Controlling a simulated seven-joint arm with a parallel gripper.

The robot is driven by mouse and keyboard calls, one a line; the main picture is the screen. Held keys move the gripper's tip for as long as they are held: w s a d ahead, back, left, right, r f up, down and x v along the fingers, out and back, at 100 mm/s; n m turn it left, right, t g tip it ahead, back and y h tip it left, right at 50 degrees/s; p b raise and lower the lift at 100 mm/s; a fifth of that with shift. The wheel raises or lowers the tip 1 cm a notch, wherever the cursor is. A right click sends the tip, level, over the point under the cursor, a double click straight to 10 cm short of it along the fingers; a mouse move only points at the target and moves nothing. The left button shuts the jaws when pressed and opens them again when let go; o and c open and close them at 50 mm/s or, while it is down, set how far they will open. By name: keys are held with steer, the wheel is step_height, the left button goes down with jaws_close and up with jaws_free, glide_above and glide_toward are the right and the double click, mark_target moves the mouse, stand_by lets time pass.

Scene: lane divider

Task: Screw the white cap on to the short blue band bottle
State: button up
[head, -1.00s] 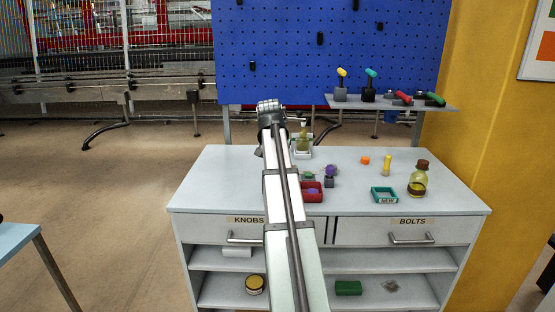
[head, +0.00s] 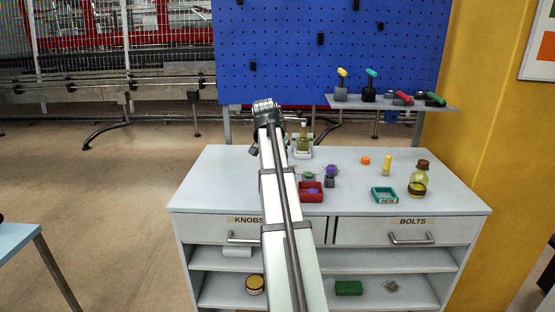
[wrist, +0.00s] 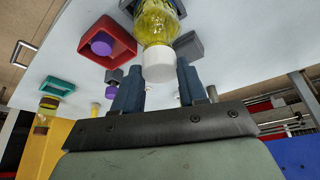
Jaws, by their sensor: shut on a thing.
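In the head view the bottle (head: 303,143) is near the back of the cabinet top, just right of my arm. The white cap (wrist: 158,65) is at the bottle's mouth, between the two dark fingers of my gripper (wrist: 160,80). My gripper is shut on the cap. I cannot tell how tightly the cap sits on the bottle. No blue band can be made out. In the head view my fingertips are hidden.
A red tray (head: 312,196) with a purple piece and a purple-topped part (head: 330,172) stand in front.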

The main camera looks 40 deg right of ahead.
steer(key=shift+m+g, duration=0.3)
steer(key=shift+m, duration=0.5)
steer(key=shift+m+g, duration=0.4)
steer(key=shift+m, duration=0.5)
steer(key=shift+w, duration=0.1)
steer(key=shift+m+g, duration=0.3)
steer(key=shift+m, duration=0.5)
steer(key=shift+m+g, duration=0.3)
steer(key=shift+m, duration=0.6)
steer(key=shift+w, duration=0.1)
